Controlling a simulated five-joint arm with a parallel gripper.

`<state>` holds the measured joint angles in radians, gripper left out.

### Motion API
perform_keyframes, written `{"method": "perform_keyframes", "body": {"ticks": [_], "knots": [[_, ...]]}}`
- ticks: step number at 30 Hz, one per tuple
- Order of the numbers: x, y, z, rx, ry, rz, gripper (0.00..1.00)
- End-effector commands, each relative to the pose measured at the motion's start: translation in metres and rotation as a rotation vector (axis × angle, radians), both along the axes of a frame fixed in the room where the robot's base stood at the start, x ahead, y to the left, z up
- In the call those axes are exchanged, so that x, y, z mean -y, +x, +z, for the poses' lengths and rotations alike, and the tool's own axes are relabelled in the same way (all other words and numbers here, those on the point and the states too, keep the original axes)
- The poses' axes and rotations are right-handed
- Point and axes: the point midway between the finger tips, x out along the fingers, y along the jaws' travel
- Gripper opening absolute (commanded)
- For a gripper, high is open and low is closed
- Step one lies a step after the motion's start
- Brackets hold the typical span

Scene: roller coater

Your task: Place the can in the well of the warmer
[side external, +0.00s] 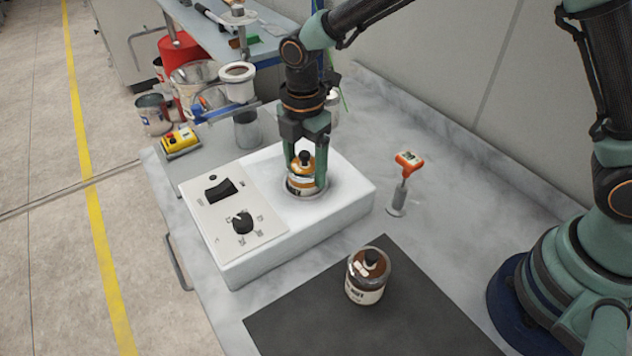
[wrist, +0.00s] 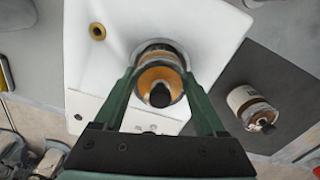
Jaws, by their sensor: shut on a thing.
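The warmer (side external: 285,255) is a white box with a switch and a dial on its sloped panel; its white body also shows in the wrist view (wrist: 85,62). A can (side external: 299,184) with an orange top, a black knob and a white label stands upright at the warmer's round well. It shows in the wrist view (wrist: 160,74) between my fingers. My gripper (side external: 307,178) points down and is shut on this can. The can's lower part is hidden at the well, so its exact depth cannot be told.
A second can (side external: 367,277) with a brown top and black knob stands on the dark mat (side external: 420,325) in front. An orange-handled tool (side external: 404,180) stands right of the warmer.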

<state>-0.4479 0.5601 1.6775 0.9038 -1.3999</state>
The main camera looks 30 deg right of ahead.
Motion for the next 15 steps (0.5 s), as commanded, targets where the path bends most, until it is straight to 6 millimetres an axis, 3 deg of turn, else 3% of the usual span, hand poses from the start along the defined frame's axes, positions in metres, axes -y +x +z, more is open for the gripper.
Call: {"method": "perform_keyframes", "body": {"ticks": [11, 12, 14, 15], "knots": [[0.0, 0.0001, -0.0033, 0.0, 0.0, 0.0, 0.0], [0.0, -0.0001, -0.0038, -0.001, 0.0, 0.0, 0.81], [0.0, -0.0001, -0.0036, -0.001, 0.0, 0.0, 1.0], [0.0, -0.0001, -0.0035, 0.0, 0.0, 0.0, 1.0]]}}
